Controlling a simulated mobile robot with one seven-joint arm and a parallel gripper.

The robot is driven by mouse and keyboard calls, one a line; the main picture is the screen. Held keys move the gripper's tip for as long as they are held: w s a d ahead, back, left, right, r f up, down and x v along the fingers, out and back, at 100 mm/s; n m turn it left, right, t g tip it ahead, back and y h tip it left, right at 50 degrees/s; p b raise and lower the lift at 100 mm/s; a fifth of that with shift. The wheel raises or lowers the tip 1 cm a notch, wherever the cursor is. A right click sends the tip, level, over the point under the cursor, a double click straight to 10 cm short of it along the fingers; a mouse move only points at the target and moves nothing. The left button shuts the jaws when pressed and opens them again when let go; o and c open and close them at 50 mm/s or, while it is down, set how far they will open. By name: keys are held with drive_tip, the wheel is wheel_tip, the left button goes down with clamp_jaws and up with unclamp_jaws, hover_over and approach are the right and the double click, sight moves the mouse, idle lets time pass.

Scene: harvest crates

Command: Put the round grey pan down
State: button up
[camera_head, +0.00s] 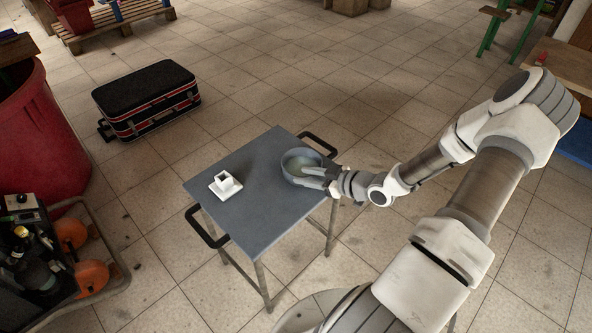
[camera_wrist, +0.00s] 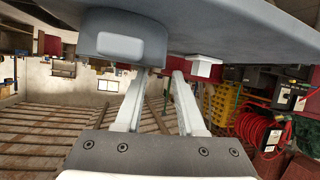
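The round grey pan (camera_head: 289,169) is upright on the right side of the grey table (camera_head: 262,204), near its edge. I see no gap under it. In the wrist view, the pan (camera_wrist: 121,40) is seen upside down against the tabletop. There my fingers (camera_wrist: 161,76) stand apart with a clear gap between them, at the pan's rim. The pan hides part of the left fingertip.
A white square cup on a white saucer (camera_head: 225,185) stands on the left of the table, apart from the pan. Black handles (camera_head: 207,228) stick out at two table ends. A suitcase (camera_head: 147,100) lies on the floor behind. The table's middle is clear.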

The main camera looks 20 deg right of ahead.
drive_tip(key=p+v, duration=0.2)
drive_tip(key=v, duration=0.5)
idle(0.4)
